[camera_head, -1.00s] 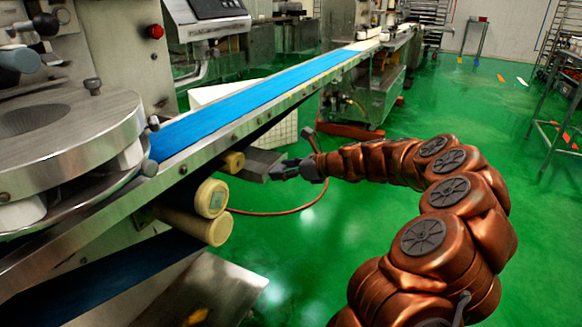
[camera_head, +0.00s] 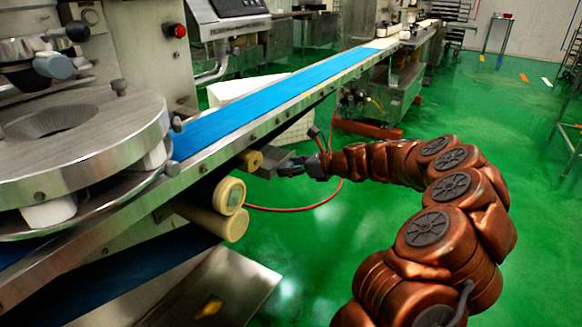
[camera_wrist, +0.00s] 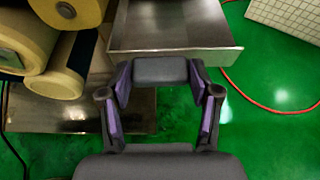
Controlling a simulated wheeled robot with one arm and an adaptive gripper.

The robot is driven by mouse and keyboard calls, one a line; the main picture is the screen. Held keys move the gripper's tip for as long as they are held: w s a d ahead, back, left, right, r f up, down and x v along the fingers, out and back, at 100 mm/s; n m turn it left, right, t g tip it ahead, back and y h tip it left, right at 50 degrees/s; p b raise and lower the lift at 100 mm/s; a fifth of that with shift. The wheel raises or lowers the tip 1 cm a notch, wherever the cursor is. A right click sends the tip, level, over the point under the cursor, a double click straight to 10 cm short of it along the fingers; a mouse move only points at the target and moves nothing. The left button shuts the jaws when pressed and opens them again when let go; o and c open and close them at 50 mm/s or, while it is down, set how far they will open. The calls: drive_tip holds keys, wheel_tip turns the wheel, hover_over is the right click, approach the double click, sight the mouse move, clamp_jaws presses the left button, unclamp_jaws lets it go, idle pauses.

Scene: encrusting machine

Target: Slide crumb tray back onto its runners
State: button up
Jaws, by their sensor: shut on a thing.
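The crumb tray is a shallow grey metal tray with raised walls (camera_head: 268,164). In the head view it is beside the pale rollers under the conveyor's edge, its far part hidden. In the wrist view, the near wall and part of the floor of the tray (camera_wrist: 172,22) show at the top. The runners are not clearly seen.
The conveyor with a blue belt (camera_head: 270,94) runs diagonally above the tray. Pale rollers (camera_head: 229,195) stand close on the left. A lower metal plate (camera_head: 232,287) lies below. A red hose (camera_head: 300,208) crosses behind. Green floor (camera_head: 330,260) is open on the right.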

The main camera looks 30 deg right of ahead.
drive_tip(key=shift+f+p, duration=0.2)
drive_tip(key=shift+p, duration=0.25)
idle(0.5)
drive_tip(key=o, duration=1.4)
drive_tip(key=shift+s, duration=0.1)
